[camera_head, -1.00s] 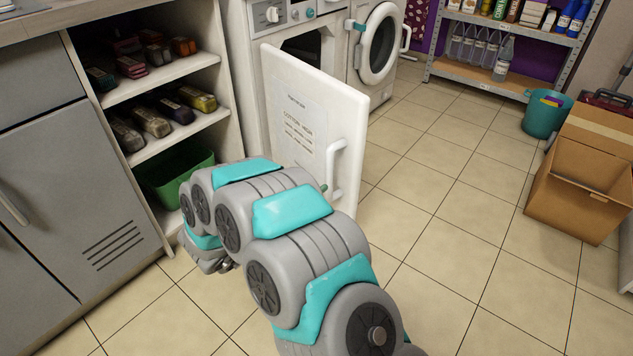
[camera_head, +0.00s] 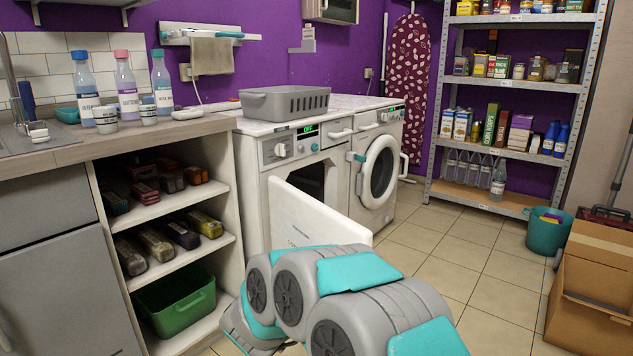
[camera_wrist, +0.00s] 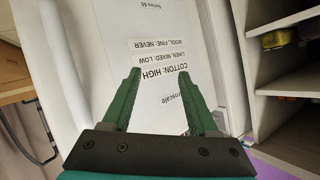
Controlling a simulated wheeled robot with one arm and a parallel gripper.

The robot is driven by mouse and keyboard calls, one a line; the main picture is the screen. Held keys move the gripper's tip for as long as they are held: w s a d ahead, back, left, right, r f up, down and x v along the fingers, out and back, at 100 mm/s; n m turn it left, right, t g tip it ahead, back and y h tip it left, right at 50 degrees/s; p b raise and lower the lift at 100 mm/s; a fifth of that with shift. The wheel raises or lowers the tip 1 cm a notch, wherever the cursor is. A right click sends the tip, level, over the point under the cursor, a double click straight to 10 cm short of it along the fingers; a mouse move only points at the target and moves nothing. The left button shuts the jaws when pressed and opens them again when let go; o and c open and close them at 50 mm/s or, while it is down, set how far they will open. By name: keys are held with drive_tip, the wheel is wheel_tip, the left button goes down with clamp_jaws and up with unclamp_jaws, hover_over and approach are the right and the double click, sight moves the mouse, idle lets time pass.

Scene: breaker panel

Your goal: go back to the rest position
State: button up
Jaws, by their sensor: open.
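My gripper (camera_wrist: 160,85) is open and empty in the wrist view, with its two green fingers apart. Behind the fingers is the white open door (camera_wrist: 80,60) of the left machine, with printed labels such as "COTTON: HIGH". I cannot tell whether the fingers touch the door. In the head view the same door (camera_head: 315,215) stands swung open. My arm covers its lower part and hides its handle. My gripper itself is hidden in the head view, behind my arm.
An open shelf unit (camera_head: 230,175) with several dark bundles and a green bin (camera_head: 178,302) stands left. A washing machine (camera_head: 383,165) stands right of the door. A cardboard box (camera_head: 592,285) and a teal bucket (camera_head: 546,232) are at the right. The floor between is clear.

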drive_tip(key=s+r+n+g+y+p, duration=0.1)
drive_tip(key=s+r+n+g+y, duration=0.55)
drive_tip(key=s, duration=0.65)
drive_tip(key=s+d+g+h, duration=0.1)
drive_tip(key=s+d+g, duration=0.1)
drive_tip(key=s+d, duration=0.5)
drive_tip(key=s+d+g+h, duration=0.2)
drive_tip(key=s+d, duration=0.6)
drive_tip(key=s, duration=0.8)
drive_tip(key=s+d+g+h+p, duration=0.1)
drive_tip(key=s+d+g, duration=0.3)
drive_tip(key=s+d, duration=0.4)
drive_tip(key=s, duration=0.4)
drive_tip(key=shift+s+r, duration=0.15)
drive_tip(key=shift+r, duration=0.2)
drive_tip(key=shift+c, duration=0.3)
